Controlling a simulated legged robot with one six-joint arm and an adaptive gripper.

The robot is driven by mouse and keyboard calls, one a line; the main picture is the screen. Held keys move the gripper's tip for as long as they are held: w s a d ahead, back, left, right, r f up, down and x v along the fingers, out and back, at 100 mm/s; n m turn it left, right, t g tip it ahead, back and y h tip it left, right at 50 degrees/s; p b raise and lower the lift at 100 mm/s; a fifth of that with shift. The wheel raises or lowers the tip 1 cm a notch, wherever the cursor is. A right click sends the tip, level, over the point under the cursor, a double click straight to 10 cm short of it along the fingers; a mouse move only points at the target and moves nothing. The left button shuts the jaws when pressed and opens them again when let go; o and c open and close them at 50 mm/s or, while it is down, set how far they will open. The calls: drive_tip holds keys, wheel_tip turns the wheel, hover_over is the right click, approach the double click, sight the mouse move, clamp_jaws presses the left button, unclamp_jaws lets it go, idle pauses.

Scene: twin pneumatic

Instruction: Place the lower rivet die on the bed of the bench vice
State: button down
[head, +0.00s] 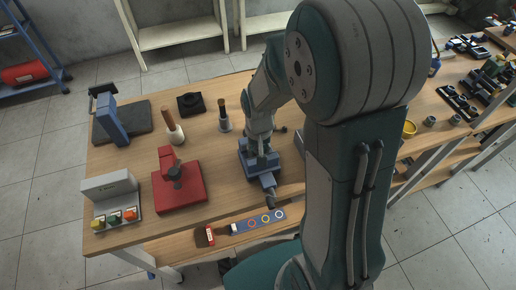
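The blue bench vice (264,181) stands near the front edge of the wooden table, in the middle of the head view. My arm reaches down over it. My gripper (259,148) is right at the top of the vice, small and partly merged with it in the picture. I cannot tell whether its fingers are open or shut, or whether it holds anything. I cannot make out the lower rivet die; the vice bed is largely covered by my gripper.
A red press (180,184) stands left of the vice. Two wooden-handled tools (173,128) (223,117) stand behind it, near a black square block (190,103). A grey button box (111,200) is at the front left.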

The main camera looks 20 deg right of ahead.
drive_tip(key=shift+f, duration=0.45)
idle(0.3)
drive_tip(key=shift+c, duration=1.1)
unclamp_jaws()
wheel_tip(320, 180, up, 12)
drive_tip(key=s+r+n+t, duration=0.2)
drive_tip(key=s+r+t, duration=0.3)
drive_tip(key=s+r, duration=0.6)
drive_tip(key=s, duration=0.3)
drive_tip(key=shift+t, duration=0.3)
